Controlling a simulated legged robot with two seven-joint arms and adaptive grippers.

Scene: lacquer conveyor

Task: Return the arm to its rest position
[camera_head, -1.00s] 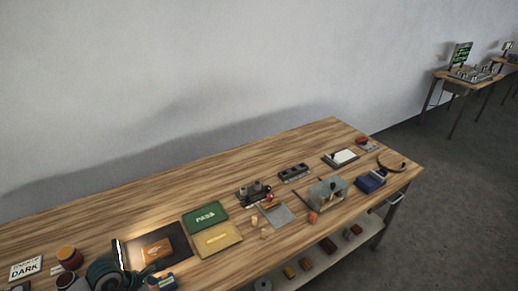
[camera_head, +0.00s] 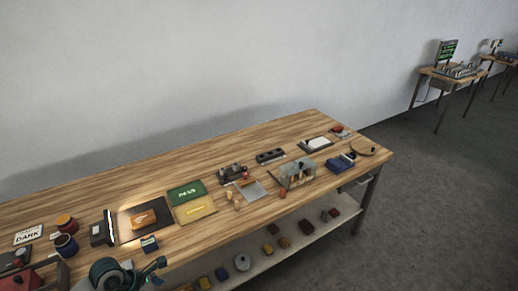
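A dark teal arm of mine, which I take for the left, comes in at the bottom left. Its end, the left gripper (camera_head: 156,269), is in front of the wooden bench (camera_head: 95,190) near its front edge. It is small and dark there, and I cannot make out whether its fingers are apart. Nothing is clearly seen held in it. My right gripper is not in view.
Near the arm are a small blue block (camera_head: 149,244), a dark mat (camera_head: 158,210) with an orange piece (camera_head: 143,222), and dark-sided jars (camera_head: 66,245). Green PASS (camera_head: 186,192) and yellow (camera_head: 196,209) plates lie beyond. Several blocks sit on the lower shelf (camera_head: 290,252).

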